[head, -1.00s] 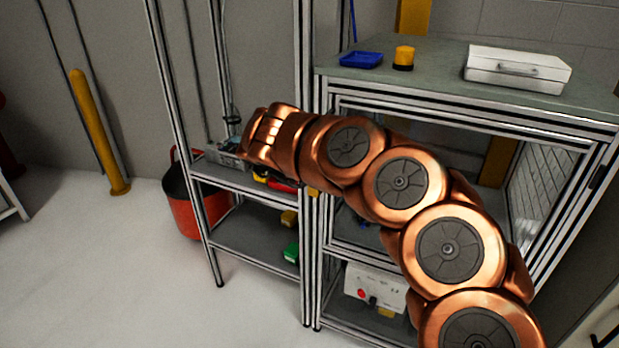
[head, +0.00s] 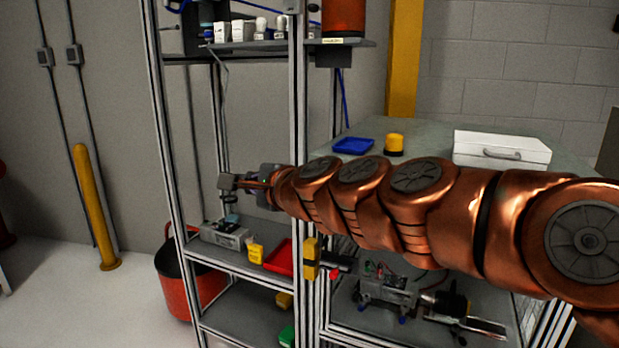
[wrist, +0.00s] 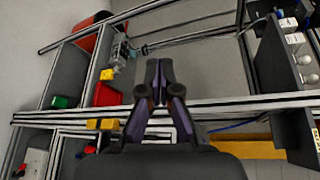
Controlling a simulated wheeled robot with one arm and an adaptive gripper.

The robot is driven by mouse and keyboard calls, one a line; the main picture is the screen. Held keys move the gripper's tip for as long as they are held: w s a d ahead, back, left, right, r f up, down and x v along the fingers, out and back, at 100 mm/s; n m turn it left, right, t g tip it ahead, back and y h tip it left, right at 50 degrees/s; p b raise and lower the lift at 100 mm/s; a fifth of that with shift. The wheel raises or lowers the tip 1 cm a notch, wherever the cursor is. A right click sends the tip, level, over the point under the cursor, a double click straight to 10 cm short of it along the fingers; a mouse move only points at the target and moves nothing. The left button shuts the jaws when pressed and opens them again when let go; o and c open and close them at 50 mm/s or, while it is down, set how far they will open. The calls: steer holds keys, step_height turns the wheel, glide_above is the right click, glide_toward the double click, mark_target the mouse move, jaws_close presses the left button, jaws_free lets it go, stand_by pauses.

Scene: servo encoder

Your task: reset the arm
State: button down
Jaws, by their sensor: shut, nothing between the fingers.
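My gripper (head: 240,183) is at the end of my copper-coloured arm, stretched to the left across the head view, in front of the narrow shelf rack. In the wrist view the two dark fingers (wrist: 159,70) are together with nothing between them. The gripper is in the air above the middle shelf, apart from the grey device (head: 226,235) there. In the head view the fingers are small and partly hard to make out against the rack.
The middle shelf (head: 215,255) also holds a yellow item (head: 256,253) and a red tray (head: 280,257). The bench to the right carries a blue tray (head: 353,145), a yellow-and-black cylinder (head: 394,143) and a white case (head: 500,149).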

steer(key=s+d+f+n+g+h, duration=0.2)
steer(key=s+d+f+n+g, duration=0.3)
steer(key=s+f, duration=0.45)
steer(key=s+d+f+n+g+h, duration=0.3)
steer(key=s+d+f+n, duration=0.3)
steer(key=s+d+f, duration=0.3)
steer(key=s+d+f+n+g+h, duration=0.1)
steer(key=s+d+f+g+h, duration=0.1)
steer(key=s+d+f, duration=0.2)
steer(key=s+d+f+n+g+h+p, duration=0.1)
steer(key=s+d+f+g+h, duration=0.2)
steer(key=s+d, duration=0.8)
steer(key=s+f, duration=0.2)
steer(key=s, duration=0.1)
steer(key=shift+s+d+f+g, duration=0.2)
steer(key=shift+d+f+g, duration=0.05)
steer(key=shift+f+g, duration=0.05)
steer(key=shift+d, duration=0.1)
